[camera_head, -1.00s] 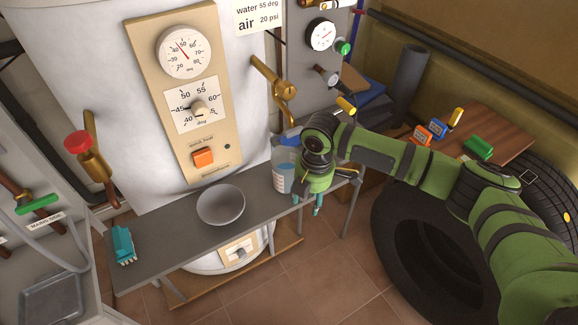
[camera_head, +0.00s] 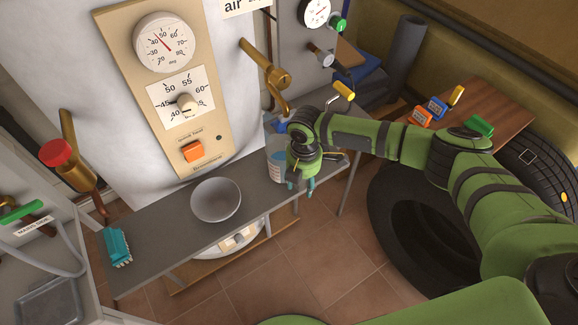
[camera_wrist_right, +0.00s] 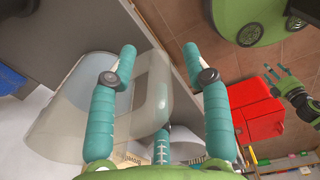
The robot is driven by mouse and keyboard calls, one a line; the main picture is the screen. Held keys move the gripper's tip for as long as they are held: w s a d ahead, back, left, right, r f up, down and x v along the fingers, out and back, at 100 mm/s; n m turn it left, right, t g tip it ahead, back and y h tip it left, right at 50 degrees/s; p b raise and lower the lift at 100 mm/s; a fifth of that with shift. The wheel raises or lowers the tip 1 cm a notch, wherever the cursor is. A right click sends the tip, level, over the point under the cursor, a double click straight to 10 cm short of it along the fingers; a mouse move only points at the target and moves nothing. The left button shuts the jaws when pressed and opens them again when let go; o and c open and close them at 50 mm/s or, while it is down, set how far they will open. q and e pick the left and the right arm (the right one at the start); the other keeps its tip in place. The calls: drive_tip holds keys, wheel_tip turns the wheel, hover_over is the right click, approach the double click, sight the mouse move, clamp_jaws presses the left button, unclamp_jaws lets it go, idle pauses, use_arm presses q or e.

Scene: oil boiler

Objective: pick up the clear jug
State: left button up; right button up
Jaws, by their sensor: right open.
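The clear jug (camera_head: 275,168) stands at the right end of the grey bench and has a blue label. My right gripper (camera_head: 301,184) is at its right side in the head view, pointing down and hiding part of it. In the right wrist view, the jug (camera_wrist_right: 72,112) shows at the left, with its clear handle reaching between the open fingers of my right gripper (camera_wrist_right: 160,55). I cannot tell if the fingers touch the handle. My left gripper (camera_wrist_right: 277,75) shows small at the right of the wrist view; its opening is unclear.
A grey bowl (camera_head: 216,200) and a teal brush-like object (camera_head: 117,246) sit on the bench (camera_head: 170,240). The white boiler (camera_head: 80,80) stands behind, with a brass tap (camera_head: 265,66) above the jug. A tyre (camera_head: 405,240) lies at right. A red box (camera_wrist_right: 252,112) shows in the wrist view.

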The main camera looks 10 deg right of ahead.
clamp_jaws()
drive_tip(key=shift+w+r, duration=0.1)
drive_tip(key=shift+r, duration=0.35)
drive_tip(key=r, duration=0.2)
drive_tip(key=d+r+b, duration=0.1)
drive_tip(key=shift+s+r, duration=0.25)
drive_tip(key=shift+r, duration=0.1)
use_arm(q)
drive_tip(key=shift+w+d+f+b, duration=0.1)
drive_tip(key=shift+w+f+b, duration=0.2)
drive_tip(key=shift+f, duration=0.3)
drive_tip(key=shift+w+f+b, duration=0.15)
drive_tip(key=shift+f+b, duration=0.25)
drive_tip(key=shift+f, duration=0.15)
use_arm(e)
drive_tip(key=s+d+r, duration=0.6)
drive_tip(key=d, duration=0.2)
drive_tip(key=shift+d+r, duration=0.25)
drive_tip(key=shift+d, duration=0.15)
